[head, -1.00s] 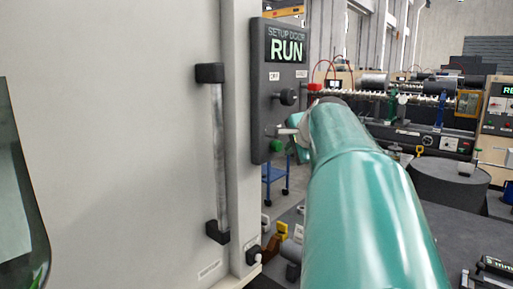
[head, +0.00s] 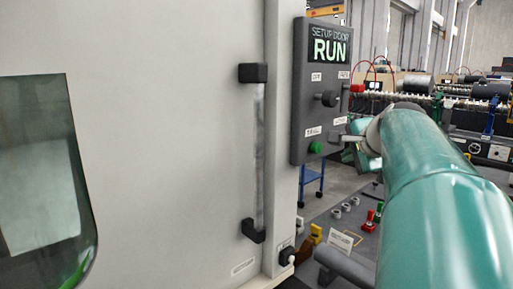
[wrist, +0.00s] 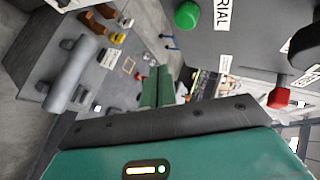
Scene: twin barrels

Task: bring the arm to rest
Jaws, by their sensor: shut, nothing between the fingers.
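My gripper (wrist: 157,80) shows in the wrist view as two narrow green fingers side by side, shut with nothing between them. It points past the control panel (wrist: 245,45) toward a low grey surface. In the head view my thick teal arm reaches forward on the right and hides most of what lies beyond it. A small pale grey part at the arm's far end shows just right of the control panel (head: 303,95); I cannot tell whether it touches the panel.
A big pale machine door (head: 170,150) with a vertical handle (head: 259,150) fills the left. The panel reads RUN and has a green button (head: 316,147) and a dark knob (head: 329,98). A grey bench (head: 362,240) carries small fittings. A red knob (wrist: 278,97) is close in the wrist view.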

